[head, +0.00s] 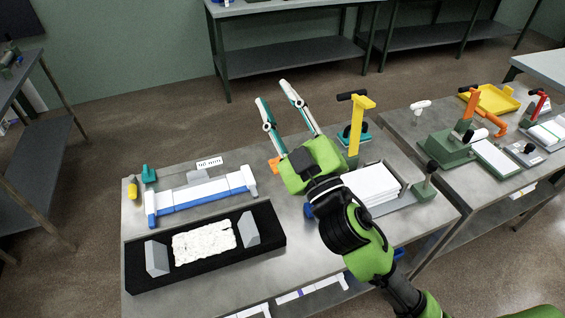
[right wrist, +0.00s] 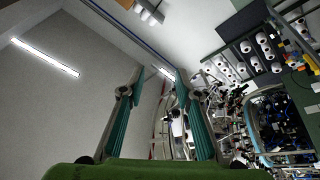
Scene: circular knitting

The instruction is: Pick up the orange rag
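A small orange patch (head: 275,163), which may be the orange rag, shows on the table just left of my right gripper's green body. The rest of it is hidden by the gripper. My right gripper (head: 272,93) is above the table with its two teal and white fingers spread apart and pointing up and away from the tabletop. In the right wrist view the fingers (right wrist: 160,75) are also apart with nothing between them; no rag shows there. My left gripper is not in view.
A black tray (head: 138,279) with a white fleecy piece and grey blocks lies front left. A white and blue bar (head: 200,196) lies behind it. A yellow upright tool (head: 355,125) and white sheets (head: 373,184) stand right of my gripper. A second table holds several tools.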

